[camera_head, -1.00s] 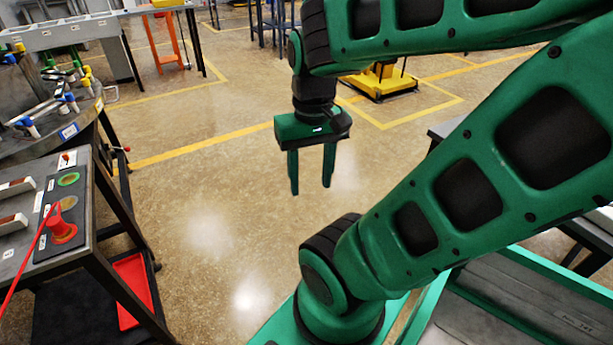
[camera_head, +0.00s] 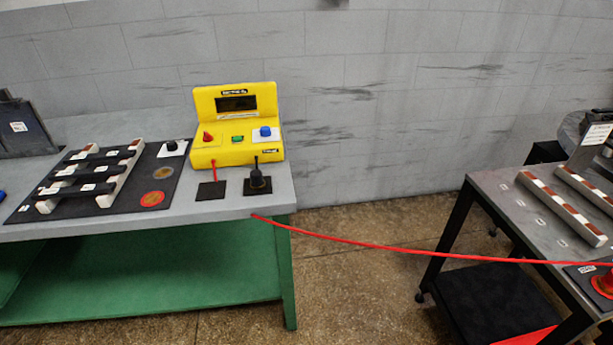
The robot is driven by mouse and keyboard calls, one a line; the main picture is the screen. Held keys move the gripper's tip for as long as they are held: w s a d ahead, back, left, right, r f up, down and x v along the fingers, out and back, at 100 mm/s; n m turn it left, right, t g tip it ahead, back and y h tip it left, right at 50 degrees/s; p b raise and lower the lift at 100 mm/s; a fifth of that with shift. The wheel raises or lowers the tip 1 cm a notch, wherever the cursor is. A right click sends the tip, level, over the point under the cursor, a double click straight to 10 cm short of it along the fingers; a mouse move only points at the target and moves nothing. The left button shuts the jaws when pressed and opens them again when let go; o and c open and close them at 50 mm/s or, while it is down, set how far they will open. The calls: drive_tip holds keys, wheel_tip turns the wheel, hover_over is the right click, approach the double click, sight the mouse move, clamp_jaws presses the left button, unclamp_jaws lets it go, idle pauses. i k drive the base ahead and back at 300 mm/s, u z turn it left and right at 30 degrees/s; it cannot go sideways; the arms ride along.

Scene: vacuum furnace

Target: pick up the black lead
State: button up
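The black lead (camera_head: 257,182) is a small black plug with a thin stem pointing up. It stands upright on a small dark pad near the front right corner of a grey-topped bench, just in front of a yellow instrument box (camera_head: 236,134). No cable from it can be made out. My gripper is not in view, so I cannot tell where it is relative to the lead.
The grey bench (camera_head: 225,210) carries a dark mat with black bars on white rails. A red cable (camera_head: 400,247) hangs from its front edge across the gap to a red plug (camera_head: 604,283) on the right-hand cart (camera_head: 490,187). Floor shows between them.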

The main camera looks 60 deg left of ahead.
sight(258, 182)
drive_tip(key=u, duration=2.1)
drive_tip(key=k, duration=0.6)
drive_tip(key=u, duration=0.25)
drive_tip(key=i, duration=0.65)
drive_tip(key=z, duration=0.05)
